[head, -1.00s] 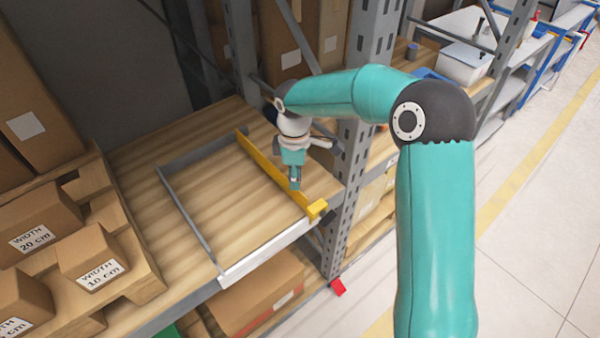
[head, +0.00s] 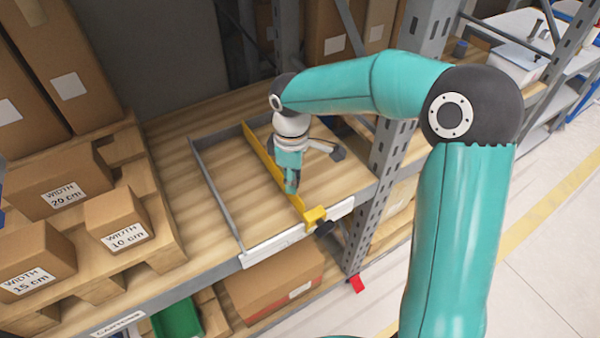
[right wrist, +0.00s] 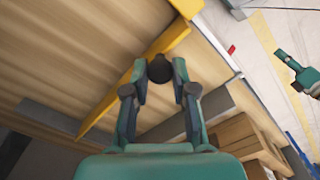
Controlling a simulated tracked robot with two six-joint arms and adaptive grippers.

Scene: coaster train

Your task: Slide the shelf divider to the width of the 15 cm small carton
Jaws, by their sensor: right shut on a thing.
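The yellow shelf divider (head: 270,172) stands on the wooden shelf, to the right of a grey fixed bar (head: 215,192). Its front end is a yellow block (head: 314,215) at the white front rail. My right gripper (head: 291,188) is low over the divider and shut on it. In the right wrist view, a dark round part shows between my fingertips (right wrist: 160,72), beside the yellow divider (right wrist: 135,83). The 15 cm carton (head: 36,262) sits on the pallet at the left. A teal part of mine, apparently the left gripper (right wrist: 287,60), shows at the right wrist view's edge, its jaws unclear.
The 20 cm carton (head: 75,184) and 10 cm carton (head: 118,218) share the pallet (head: 165,240) left of the grey bar. A perforated upright (head: 393,150) stands to the right. The shelf between bar and divider is empty.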

